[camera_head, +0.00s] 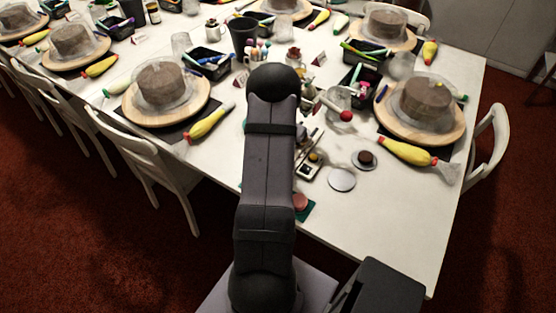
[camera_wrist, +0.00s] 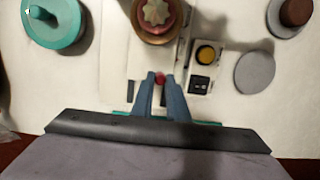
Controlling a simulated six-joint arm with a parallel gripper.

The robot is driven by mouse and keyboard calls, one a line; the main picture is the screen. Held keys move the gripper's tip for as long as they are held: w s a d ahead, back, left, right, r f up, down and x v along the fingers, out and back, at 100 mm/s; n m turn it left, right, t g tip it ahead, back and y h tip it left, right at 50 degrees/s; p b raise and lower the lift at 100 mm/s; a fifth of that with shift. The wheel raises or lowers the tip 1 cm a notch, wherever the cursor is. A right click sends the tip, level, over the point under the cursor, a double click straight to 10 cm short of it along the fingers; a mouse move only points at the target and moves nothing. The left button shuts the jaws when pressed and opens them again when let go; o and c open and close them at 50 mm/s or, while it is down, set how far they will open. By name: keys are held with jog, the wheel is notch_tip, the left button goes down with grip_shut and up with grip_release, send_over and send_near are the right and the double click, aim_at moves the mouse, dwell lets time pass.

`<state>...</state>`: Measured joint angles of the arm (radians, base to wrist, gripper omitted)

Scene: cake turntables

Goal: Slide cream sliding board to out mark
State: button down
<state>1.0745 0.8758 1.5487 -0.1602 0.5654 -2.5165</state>
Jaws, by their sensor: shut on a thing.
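The cream sliding board (camera_wrist: 141,62) lies on the table in the wrist view, below a round brass-rimmed part with a pale star-shaped nozzle (camera_wrist: 157,12). A small red knob (camera_wrist: 160,77) stands at its near side. My gripper (camera_wrist: 160,82) is shut on this knob with its two blue-grey fingers. The fingers hide part of the board. Dark strips show beside the fingers, but I cannot tell which one is the out mark. In the head view my arm covers most of the board.
A small panel with a yellow button (camera_wrist: 206,54) stands right of the board. A grey disc (camera_wrist: 255,72) and a brown-topped disc (camera_wrist: 293,13) lie farther right. A teal round piece (camera_wrist: 57,22) is at left. Cake turntables (camera_head: 167,112) stand around; the table's near right is clear.

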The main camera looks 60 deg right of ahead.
jog(key=shift+w+a+r+p, duration=0.15)
jog(key=shift+a+p, duration=0.4)
jog(key=shift+a, duration=2.5)
jog(key=c, duration=1.7)
grip_release()
jog(key=shift+a, duration=0.1)
notch_tip(320, 180, up, 7)
jog(key=p, duration=0.7)
